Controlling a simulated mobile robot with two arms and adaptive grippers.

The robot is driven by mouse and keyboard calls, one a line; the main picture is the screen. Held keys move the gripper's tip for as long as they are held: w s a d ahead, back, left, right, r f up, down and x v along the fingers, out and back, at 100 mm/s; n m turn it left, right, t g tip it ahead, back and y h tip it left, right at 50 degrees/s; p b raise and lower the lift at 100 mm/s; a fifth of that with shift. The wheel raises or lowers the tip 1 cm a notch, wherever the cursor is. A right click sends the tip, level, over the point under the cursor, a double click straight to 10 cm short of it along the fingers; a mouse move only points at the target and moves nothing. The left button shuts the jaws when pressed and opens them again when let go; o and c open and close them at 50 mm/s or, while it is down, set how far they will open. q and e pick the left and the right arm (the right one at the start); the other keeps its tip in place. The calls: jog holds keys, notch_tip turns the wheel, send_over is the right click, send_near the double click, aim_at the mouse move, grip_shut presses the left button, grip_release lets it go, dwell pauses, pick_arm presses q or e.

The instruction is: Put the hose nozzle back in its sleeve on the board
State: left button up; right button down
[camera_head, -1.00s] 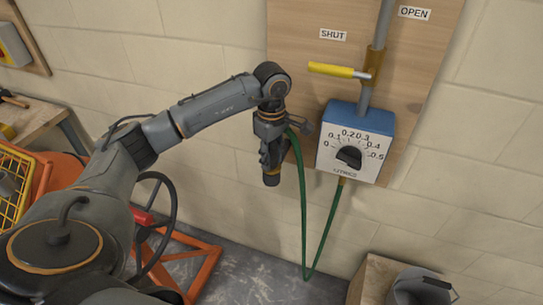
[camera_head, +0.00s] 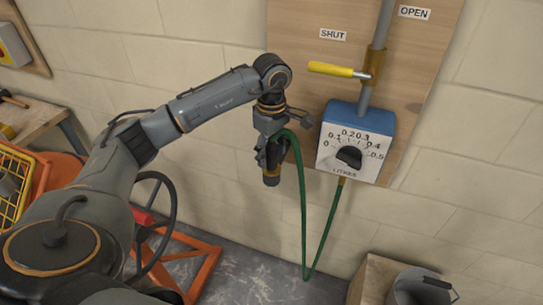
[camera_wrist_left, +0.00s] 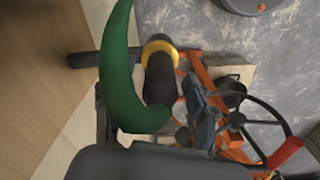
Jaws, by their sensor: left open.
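The dark hose nozzle (camera_head: 271,177) hangs upright, tip down, in front of the board's lower left edge. In the left wrist view the nozzle (camera_wrist_left: 159,82) is black, with the green hose (camera_wrist_left: 124,90) bending into it. A yellow ring (camera_wrist_left: 160,47) surrounds it, and a dark bar (camera_wrist_left: 95,59) runs from the board side to this ring. This looks like the sleeve, but I cannot tell how deep the nozzle sits. My left gripper (camera_head: 268,155) is open, pointing down around or close above the nozzle's upper part. My right gripper is not in view.
The wooden board (camera_head: 300,50) carries a yellow lever (camera_head: 337,69) and a blue-and-white dosing dial (camera_head: 355,143). The hose (camera_head: 304,220) loops down from the dial. A grey bucket (camera_head: 420,288) stands lower right. An orange frame (camera_head: 190,262) stands on the floor at left.

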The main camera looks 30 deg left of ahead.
pick_arm(q)
notch_tip(320, 180, up, 10)
jog(key=shift+r, duration=0.1)
dwell(0.7)
